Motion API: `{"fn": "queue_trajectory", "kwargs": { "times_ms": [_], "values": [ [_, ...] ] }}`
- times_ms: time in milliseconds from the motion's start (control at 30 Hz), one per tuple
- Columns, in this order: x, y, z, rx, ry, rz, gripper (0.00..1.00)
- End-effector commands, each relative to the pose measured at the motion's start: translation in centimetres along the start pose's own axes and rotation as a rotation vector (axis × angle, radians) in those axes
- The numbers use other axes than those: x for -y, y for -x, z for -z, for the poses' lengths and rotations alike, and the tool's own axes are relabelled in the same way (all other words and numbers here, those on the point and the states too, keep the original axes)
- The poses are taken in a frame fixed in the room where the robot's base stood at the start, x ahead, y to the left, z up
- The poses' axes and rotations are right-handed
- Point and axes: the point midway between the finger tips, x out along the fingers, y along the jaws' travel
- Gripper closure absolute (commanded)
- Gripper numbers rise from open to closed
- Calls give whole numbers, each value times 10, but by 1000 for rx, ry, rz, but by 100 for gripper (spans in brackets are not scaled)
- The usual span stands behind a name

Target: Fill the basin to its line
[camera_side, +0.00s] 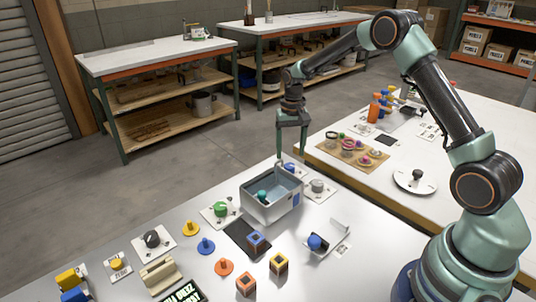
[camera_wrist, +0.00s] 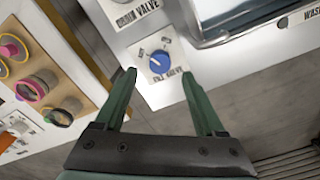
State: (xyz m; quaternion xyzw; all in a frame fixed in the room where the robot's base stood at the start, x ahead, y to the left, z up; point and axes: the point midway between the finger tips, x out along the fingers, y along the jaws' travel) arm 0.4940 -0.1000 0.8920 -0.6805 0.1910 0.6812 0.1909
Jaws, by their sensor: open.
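The basin (camera_side: 272,212) is a grey open box on the white table, with bluish water and a small green piece inside. Its fill line cannot be made out. The blue fill valve knob (camera_side: 289,168) sits on a white plate behind the basin. In the wrist view this knob (camera_wrist: 160,62) is labelled FILL VALVE and has a pale mark. The small words around it are too blurred to read. My gripper (camera_side: 291,150) points down above the knob, empty. In the wrist view my gripper (camera_wrist: 159,75) has its fingers spread, with the knob between and just beyond their tips.
A grey knob (camera_side: 317,186) stands right of the basin. A DRAIN VALVE label (camera_wrist: 138,13) lies near the fill valve. A green knob (camera_side: 221,209) and a dark mat (camera_side: 247,238) are left of the basin. Coloured blocks and pegs stand in front.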

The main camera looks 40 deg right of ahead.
Motion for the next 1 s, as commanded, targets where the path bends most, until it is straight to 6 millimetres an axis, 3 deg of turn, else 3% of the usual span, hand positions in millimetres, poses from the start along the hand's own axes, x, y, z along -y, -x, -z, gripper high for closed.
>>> {"fn": "queue_trajectory", "kwargs": {
  "times_ms": [100, 300, 700, 900, 1000],
  "values": [
    [0, -22, 0, 3, 0, -1, 28],
    [0, -43, 0, 0, 0, 0, 28],
    [0, -49, 0, -1, 0, 1, 28],
    [0, -49, 0, -1, 0, 0, 100],
    [0, -49, 0, -1, 3, 0, 100]
  ]
}}
